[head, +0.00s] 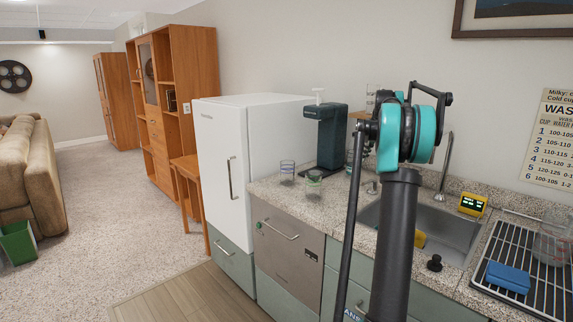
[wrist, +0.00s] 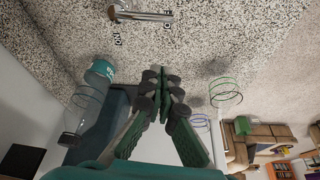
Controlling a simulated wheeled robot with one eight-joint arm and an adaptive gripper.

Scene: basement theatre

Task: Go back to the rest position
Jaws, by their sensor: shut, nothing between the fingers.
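My gripper (wrist: 163,90) shows in the wrist view, with its dark, green-padded fingers drawn together and nothing between them. It appears against the speckled countertop (wrist: 200,35); how high it is above the counter I cannot tell. In the head view my arm stands upright and folded in front of the sink, and the gripper itself is not clearly visible there. The rest position is not marked in either view.
A white fridge (head: 222,165) is left of the counter. A sink (head: 455,235), drying rack (head: 530,265) and blue sponge (head: 508,277) lie right. Carpet is open at left.

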